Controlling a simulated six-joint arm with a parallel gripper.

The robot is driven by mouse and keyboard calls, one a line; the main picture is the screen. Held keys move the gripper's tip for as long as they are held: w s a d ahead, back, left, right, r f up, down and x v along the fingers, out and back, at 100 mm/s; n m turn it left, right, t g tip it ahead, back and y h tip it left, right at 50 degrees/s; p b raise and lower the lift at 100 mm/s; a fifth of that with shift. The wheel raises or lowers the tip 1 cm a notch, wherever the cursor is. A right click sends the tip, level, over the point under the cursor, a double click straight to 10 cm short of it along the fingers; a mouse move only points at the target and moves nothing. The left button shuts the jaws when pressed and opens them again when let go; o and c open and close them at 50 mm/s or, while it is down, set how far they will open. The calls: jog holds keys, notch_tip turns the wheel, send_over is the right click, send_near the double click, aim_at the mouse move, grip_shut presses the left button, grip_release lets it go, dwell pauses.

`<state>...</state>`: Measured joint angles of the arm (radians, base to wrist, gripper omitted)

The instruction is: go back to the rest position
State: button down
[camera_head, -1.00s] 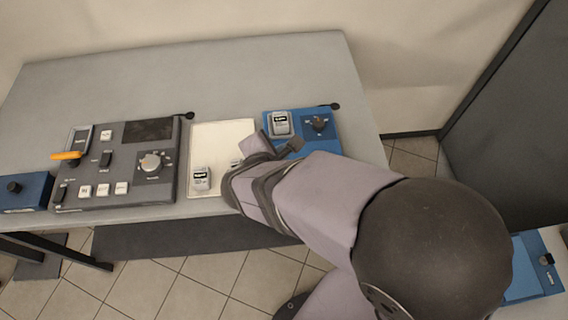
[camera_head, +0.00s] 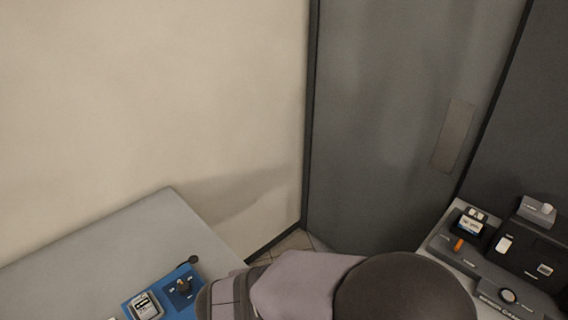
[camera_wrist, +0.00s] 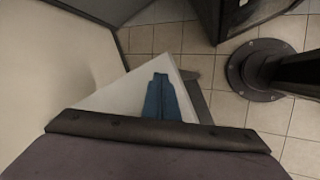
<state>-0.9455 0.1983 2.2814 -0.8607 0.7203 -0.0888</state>
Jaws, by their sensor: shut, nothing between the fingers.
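In the wrist view my gripper (camera_wrist: 160,82) shows as a tapered blue shape past the dark edge of my wrist, its fingers together and empty. It hangs in front of the pale corner of the table (camera_wrist: 120,97), apart from any object as far as I can see. In the head view my arm lies along the bottom edge, right of the blue panel (camera_head: 133,308). The gripper itself does not show in that view.
The blue panel carries a grey-white labelled block (camera_head: 146,306) and a dark knob (camera_head: 183,287). A grey door (camera_head: 400,110) stands behind. The wrist view shows a dark round pedestal (camera_wrist: 258,70) on tiles.

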jog(key=s+d+m+g+y, duration=0.1)
jog(key=s+d+m+g, duration=0.2)
jog(key=d+m, duration=0.6)
jog(key=s+d+m+g+y, duration=0.1)
jog(key=s+d+m, duration=0.4)
jog(key=d+m, duration=0.5)
jog(key=shift+d+f+m+g, duration=0.35)
jog(key=shift+d+g, duration=0.2)
jog(key=shift+g, duration=0.35)
